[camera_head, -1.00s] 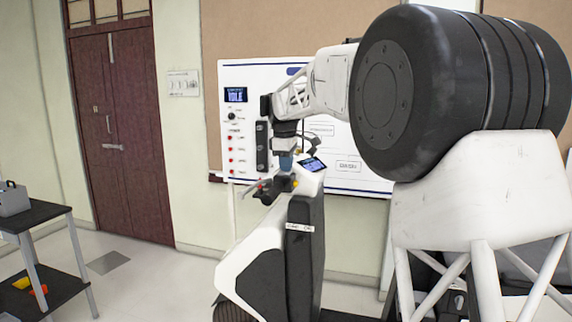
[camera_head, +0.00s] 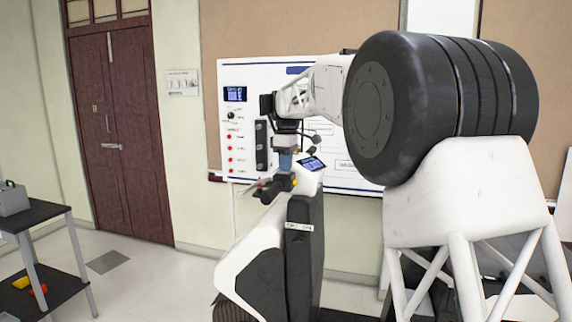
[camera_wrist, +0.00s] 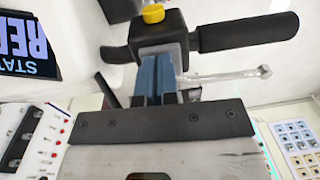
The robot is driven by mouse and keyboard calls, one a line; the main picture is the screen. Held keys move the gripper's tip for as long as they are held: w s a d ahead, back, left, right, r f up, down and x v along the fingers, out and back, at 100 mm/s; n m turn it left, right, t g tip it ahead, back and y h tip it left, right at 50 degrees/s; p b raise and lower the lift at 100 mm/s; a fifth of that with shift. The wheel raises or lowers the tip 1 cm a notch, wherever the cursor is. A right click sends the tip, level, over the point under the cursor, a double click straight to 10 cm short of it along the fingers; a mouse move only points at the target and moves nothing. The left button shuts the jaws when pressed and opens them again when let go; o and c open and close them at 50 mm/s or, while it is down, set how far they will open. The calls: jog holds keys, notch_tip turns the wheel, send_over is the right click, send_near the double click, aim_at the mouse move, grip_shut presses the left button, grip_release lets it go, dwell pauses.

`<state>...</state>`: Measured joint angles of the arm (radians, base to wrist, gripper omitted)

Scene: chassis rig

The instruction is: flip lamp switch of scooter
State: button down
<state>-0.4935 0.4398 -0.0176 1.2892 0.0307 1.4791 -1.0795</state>
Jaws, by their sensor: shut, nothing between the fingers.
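The white-and-black scooter (camera_head: 255,262) stands at centre in the head view, with its handlebar near the top. A black control block (camera_wrist: 155,34) with a yellow button (camera_wrist: 153,13) sits on the handlebar beside the black grip (camera_wrist: 250,31). My gripper (camera_wrist: 156,60) has its blue fingers shut and empty, pointing at the control block; the tips overlap its near face, and I cannot tell whether they touch. In the head view my gripper (camera_head: 286,162) is just above the handlebar. Its fingers hide part of the block, and I cannot pick out the lamp switch.
The scooter's display (camera_head: 312,163) is close to the right of my gripper. A silver lever (camera_wrist: 228,75) lies under the grip. A white wall panel (camera_head: 240,170) with red buttons stands behind. A dark two-level table (camera_head: 35,215) is at left, with free floor between.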

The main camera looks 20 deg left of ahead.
jog(key=shift+s+a+f, duration=0.1)
jog(key=shift+s+f, duration=0.1)
jog(key=shift+f, duration=0.25)
jog(key=shift+s+a+f, duration=0.1)
jog(key=shift+s+f, duration=0.1)
jog(key=shift+f, duration=0.25)
notch_tip(320, 180, up, 16)
jog(key=shift+w+d, duration=0.2)
jog(key=shift+w, duration=0.2)
jog(key=shift+f, duration=0.1)
